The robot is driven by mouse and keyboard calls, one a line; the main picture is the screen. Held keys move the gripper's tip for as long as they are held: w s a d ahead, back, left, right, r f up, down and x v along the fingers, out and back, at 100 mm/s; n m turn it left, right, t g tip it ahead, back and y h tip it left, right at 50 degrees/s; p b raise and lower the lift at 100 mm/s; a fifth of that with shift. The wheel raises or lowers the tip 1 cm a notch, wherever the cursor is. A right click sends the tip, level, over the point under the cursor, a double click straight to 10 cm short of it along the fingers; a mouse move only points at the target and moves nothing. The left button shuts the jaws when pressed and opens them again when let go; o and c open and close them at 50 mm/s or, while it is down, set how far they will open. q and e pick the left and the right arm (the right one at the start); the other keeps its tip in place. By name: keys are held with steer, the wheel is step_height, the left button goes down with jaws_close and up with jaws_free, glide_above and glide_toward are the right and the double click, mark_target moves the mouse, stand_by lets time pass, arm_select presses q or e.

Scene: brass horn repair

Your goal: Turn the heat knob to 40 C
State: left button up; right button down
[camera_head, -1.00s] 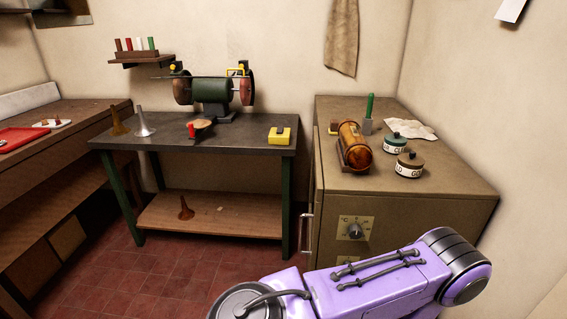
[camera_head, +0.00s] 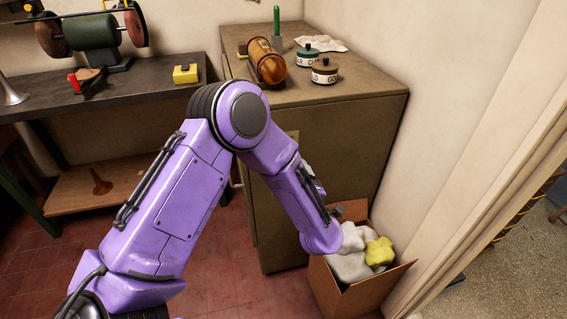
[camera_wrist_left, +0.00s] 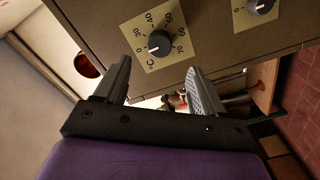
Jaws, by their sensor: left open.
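The heat knob (camera_wrist_left: 159,43) is a round black knob on a pale square plate marked °C, with numbers around it. A light mark on the knob seems to point to the lower left, but its exact reading is too small to tell. My left gripper (camera_wrist_left: 160,84) is open and empty in the left wrist view, its two fingers below and either side of the knob, apart from it. My right gripper is not in view.
A second black knob (camera_wrist_left: 262,6) on its own plate sits to the right. A cardboard box (camera_head: 372,290) of white and yellow cloths stands on the floor beside the cabinet.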

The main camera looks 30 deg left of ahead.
arm_select(q)
steer(key=p+x, duration=0.2)
steer(key=x, duration=0.8)
steer(key=shift+a, duration=0.25)
steer(key=shift+s+r, duration=0.1)
steer(key=c, duration=1)
steer(key=shift+c, duration=0.2)
